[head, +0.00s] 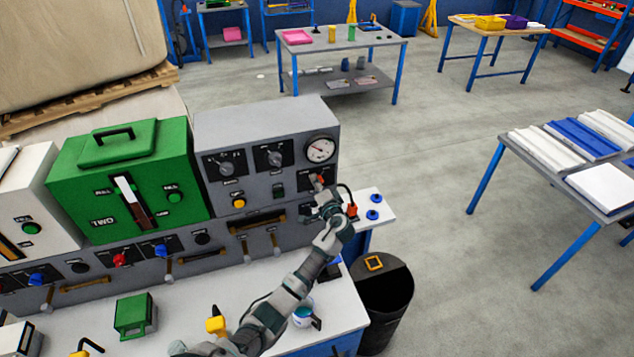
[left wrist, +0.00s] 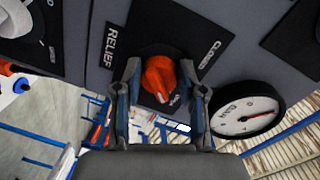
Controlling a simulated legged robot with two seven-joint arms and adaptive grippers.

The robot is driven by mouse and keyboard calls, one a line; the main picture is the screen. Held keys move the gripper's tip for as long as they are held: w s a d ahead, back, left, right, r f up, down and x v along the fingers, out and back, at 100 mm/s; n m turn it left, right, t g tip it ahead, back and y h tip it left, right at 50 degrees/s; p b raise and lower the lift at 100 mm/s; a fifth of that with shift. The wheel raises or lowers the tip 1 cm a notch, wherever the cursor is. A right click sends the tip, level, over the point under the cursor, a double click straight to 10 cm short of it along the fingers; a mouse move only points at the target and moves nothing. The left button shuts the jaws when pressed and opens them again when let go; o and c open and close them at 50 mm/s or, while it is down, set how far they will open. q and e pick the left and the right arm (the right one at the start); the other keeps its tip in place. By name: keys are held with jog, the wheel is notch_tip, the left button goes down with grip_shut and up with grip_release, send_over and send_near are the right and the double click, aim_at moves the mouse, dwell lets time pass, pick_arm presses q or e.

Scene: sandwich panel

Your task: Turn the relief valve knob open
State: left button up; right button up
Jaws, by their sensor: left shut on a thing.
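The orange relief valve knob (left wrist: 160,76) sits on a black plate marked RELIEF and CLOSED in the left wrist view. Another label beside the knob is partly hidden. In the head view the knob (head: 319,179) shows as a small orange spot below the gauge on the grey panel. My left gripper (left wrist: 163,92) has its fingers on either side of the knob and is shut on it. It also shows in the head view (head: 325,193), at the panel's right end. I cannot tell the knob's exact pointing direction. My right gripper is not in view.
A round gauge (left wrist: 247,115) is close beside the knob plate. The grey panel (head: 240,131) carries more dials, and a green unit (head: 75,180) stands left of it. A red and blue fitting (head: 352,210) is near my gripper. A black bin (head: 395,300) stands below right.

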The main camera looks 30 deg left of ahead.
pick_arm(q)
jog(key=shift+w+d+f+m, duration=0.1)
jog(key=shift+d+m, duration=0.1)
jog(key=shift+m, duration=0.2)
jog(key=o, duration=1)
jog(key=shift+c, duration=0.2)
jog(key=shift+o, duration=0.9)
jog(key=shift+w, duration=0.3)
jog(key=f+v, duration=0.1)
jog(key=v, duration=1.1)
jog(key=shift+d+r, duration=0.2)
jog(key=shift+r, duration=0.25)
jog(key=shift+w+a, duration=0.15)
